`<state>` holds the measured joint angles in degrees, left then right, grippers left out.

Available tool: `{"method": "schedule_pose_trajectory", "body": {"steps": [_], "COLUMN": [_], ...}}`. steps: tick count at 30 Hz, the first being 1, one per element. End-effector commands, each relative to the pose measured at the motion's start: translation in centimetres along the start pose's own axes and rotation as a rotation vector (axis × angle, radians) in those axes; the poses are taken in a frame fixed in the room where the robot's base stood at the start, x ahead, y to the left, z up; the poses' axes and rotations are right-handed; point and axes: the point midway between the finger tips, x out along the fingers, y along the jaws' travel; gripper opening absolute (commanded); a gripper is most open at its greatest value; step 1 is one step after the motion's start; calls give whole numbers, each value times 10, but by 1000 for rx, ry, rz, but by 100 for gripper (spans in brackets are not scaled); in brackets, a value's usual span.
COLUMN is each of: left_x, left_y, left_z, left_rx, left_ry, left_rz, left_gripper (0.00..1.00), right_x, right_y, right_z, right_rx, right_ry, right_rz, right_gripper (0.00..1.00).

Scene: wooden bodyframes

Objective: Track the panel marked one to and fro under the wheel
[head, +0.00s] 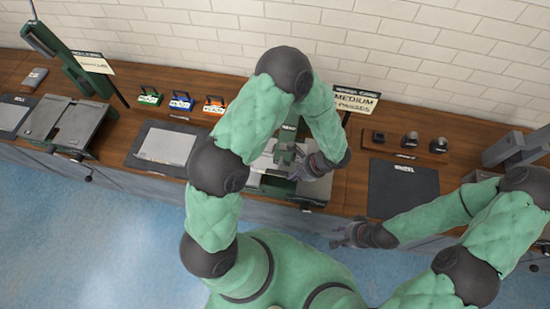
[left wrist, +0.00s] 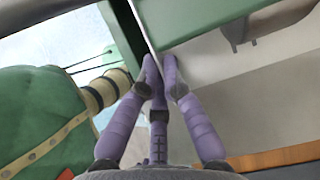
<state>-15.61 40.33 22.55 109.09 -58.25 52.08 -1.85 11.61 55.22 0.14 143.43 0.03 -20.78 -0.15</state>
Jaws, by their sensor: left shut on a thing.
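A pale grey panel (head: 262,160) shows in part at the green wheel machine (head: 287,150) in the middle of the bench. My forearm hides much of both, and I cannot read a mark on the panel or see the wheel contact. My left gripper (head: 306,166) is at the right side of this machine. In the left wrist view its purple fingers (left wrist: 160,72) are shut on the thin edge of the pale panel (left wrist: 205,75), beside a green machine part (left wrist: 125,35). My right gripper (head: 345,236) hangs in front of the bench, apart from everything; its finger opening is unclear.
Another grey sheet (head: 167,145) lies on a dark mat left of centre. A card (head: 355,100) reads "MEDIUM" and "PASSES". A dark mat (head: 402,190) right of centre is bare. Several small dark-topped pieces stand on a wooden rack (head: 394,148). A green machine (head: 75,65) stands far left.

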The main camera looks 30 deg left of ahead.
Motion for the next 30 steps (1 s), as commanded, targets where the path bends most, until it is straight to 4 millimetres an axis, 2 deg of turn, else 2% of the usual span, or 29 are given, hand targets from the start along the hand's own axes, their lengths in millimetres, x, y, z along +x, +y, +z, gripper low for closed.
{"method": "schedule_pose_trajectory", "body": {"steps": [9, 12, 13, 20, 22, 24, 30], "left_x": [0, 0, 0, 0, 0, 0, 0], "left_y": [1, 1, 0, 0, 0, 0, 0], "left_z": [0, 0, 0, 0, 0, 0, -1], "left_rx": [1, 1, 1, 1, 1, 1, 1], "left_ry": [-1, -1, -1, 0, 0, 0, 2], "left_rz": [1, 1, 1, 0, 1, 1, -1], "left_gripper": [0, 30, 35, 35, 52, 60, 62], "right_x": [0, 0, 0, 0, 0, 0, 0], "right_y": [0, 0, 0, 0, 0, 0, 0], "right_z": [0, 0, 0, 0, 0, 0, 0], "right_rx": [0, 0, 0, 0, 0, 0, 0], "right_ry": [0, 0, 0, 0, 0, 0, 0], "right_rz": [0, 0, 0, 0, 0, 0, 0], "right_gripper": [38, 38, 38, 38, 38, 38, 38]}}
